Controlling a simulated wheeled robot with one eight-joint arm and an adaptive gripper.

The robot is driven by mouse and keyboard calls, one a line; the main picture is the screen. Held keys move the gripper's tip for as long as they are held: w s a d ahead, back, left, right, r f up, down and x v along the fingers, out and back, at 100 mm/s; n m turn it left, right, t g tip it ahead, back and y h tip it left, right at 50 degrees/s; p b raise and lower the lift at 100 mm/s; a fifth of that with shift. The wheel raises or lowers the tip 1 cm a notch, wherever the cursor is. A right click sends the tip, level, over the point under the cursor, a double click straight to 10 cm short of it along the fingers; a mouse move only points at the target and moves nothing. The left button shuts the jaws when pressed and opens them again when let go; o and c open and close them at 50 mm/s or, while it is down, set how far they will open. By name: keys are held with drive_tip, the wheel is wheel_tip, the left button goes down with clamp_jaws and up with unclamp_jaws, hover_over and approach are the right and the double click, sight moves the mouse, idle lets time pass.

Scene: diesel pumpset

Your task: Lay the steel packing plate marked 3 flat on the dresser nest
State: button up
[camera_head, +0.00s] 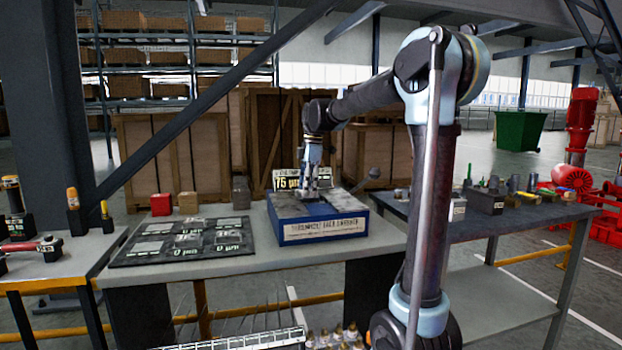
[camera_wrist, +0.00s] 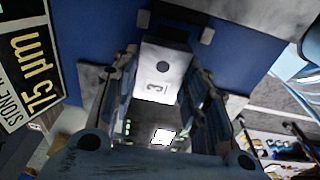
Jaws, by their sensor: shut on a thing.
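The steel packing plate marked 3 (camera_wrist: 160,75) is a pale block with a dark round hole, held between the fingers of my gripper (camera_wrist: 155,100) in the wrist view. In the head view my gripper (camera_head: 308,190) is low over the blue dresser (camera_head: 284,219), which has a white label on its front.
A sign reading 75 µm (camera_head: 287,180) stands behind the gripper, and at the left in the wrist view (camera_wrist: 28,65). A dark tray with several marked places (camera_head: 180,241) lies left of the dresser. A red block (camera_head: 160,204) stands behind it. A dark bench (camera_head: 480,215) is at the right.

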drive_tip(key=r, duration=0.1)
drive_tip(key=d+r, duration=0.1)
drive_tip(key=r, duration=0.2)
drive_tip(key=shift+d+r, duration=0.1)
drive_tip(key=shift+d, duration=0.25)
drive_tip(key=shift+s, duration=0.1)
drive_tip(key=shift+a+f, duration=0.1)
drive_tip(key=shift+f, duration=2.25)
drive_tip(key=shift+f, duration=0.35)
drive_tip(key=o, duration=1.5)
drive_tip(key=r, duration=0.4)
drive_tip(key=d+r, duration=0.1)
drive_tip(key=r, duration=0.6)
drive_tip(key=shift+w+d+r, duration=0.25)
drive_tip(key=shift+w+r, duration=0.05)
drive_tip(key=shift+r, duration=0.1)
